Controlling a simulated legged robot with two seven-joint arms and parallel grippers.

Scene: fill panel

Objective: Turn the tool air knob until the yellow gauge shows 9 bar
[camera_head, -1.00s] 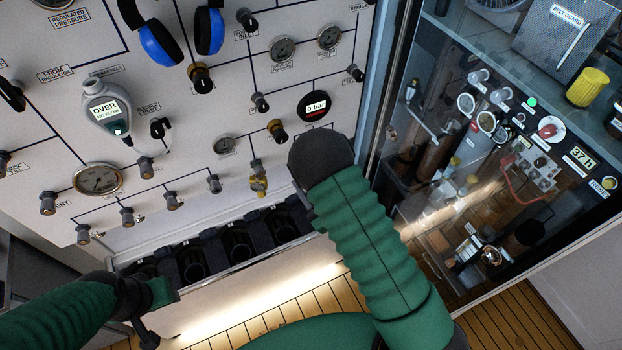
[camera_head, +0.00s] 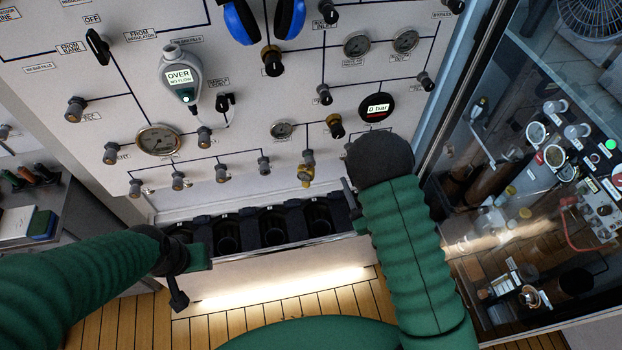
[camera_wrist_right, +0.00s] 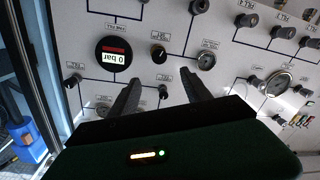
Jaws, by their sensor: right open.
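A round black digital gauge (camera_head: 376,108) on the panel reads 0 bar above a red strip; it also shows upside down in the right wrist view (camera_wrist_right: 113,55). I see no yellow on it. A black knob with a brass base (camera_head: 336,126) sits just left of the gauge in the head view; in the right wrist view the knob (camera_wrist_right: 159,53) is right of it. My right gripper (camera_wrist_right: 160,78) is open and empty, its fingertips apart from the knob. My left gripper (camera_head: 185,275) hangs low before the panel; its jaws are unclear.
The white panel (camera_head: 240,95) carries several other valves and dials. A handheld meter (camera_head: 180,77) reading OVER and blue ear defenders (camera_head: 262,20) hang there. Dark fill bays (camera_head: 275,228) lie below. A glass-fronted section (camera_head: 540,190) stands at the right.

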